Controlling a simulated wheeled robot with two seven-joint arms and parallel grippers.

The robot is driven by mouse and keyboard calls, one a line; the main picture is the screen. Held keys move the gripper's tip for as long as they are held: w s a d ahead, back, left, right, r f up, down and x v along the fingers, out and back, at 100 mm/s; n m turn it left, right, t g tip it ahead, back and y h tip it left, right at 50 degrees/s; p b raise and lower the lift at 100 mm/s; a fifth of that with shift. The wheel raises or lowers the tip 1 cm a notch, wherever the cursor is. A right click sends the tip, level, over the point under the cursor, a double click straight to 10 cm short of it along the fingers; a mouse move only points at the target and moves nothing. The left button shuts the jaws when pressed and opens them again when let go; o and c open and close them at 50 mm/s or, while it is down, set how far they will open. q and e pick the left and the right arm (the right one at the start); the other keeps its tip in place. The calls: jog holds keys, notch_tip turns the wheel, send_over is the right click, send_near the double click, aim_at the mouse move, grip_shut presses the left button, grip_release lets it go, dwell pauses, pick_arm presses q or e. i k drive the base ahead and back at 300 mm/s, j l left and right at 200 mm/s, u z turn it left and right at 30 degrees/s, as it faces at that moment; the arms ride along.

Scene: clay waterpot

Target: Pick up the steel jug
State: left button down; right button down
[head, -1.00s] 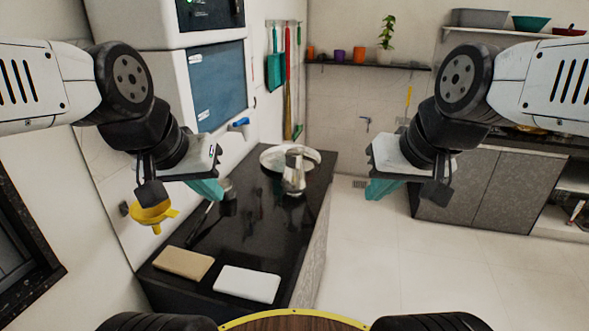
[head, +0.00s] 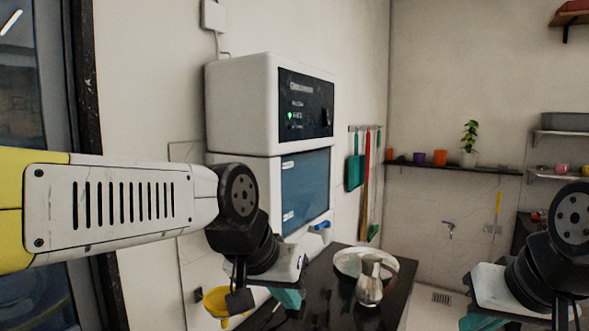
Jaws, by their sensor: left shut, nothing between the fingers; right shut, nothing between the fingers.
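The steel jug (head: 370,283) stands upright on the dark counter (head: 325,296), in front of or partly over a round pale tray (head: 349,262). My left gripper (head: 288,298) is to the left of the jug, apart from it, with its teal fingertips shut and empty. My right gripper (head: 480,322) is to the right of the jug, over the floor side, shut and empty. Its fingertips are partly cut off by the bottom edge.
A white water purifier (head: 268,105) hangs on the wall behind my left arm. A yellow funnel (head: 217,301) is below my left wrist. A shelf (head: 460,168) with cups and a plant runs along the back wall. Cleaning tools hang beside it.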

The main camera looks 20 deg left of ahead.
aim_at(369, 292)
jog(key=l+u, duration=0.2)
jog(key=u, duration=0.15)
jog(key=l+u, duration=0.15)
jog(key=u, duration=0.25)
jog(key=l+u, duration=0.35)
jog(key=i+j, duration=0.05)
jog(key=j, duration=0.05)
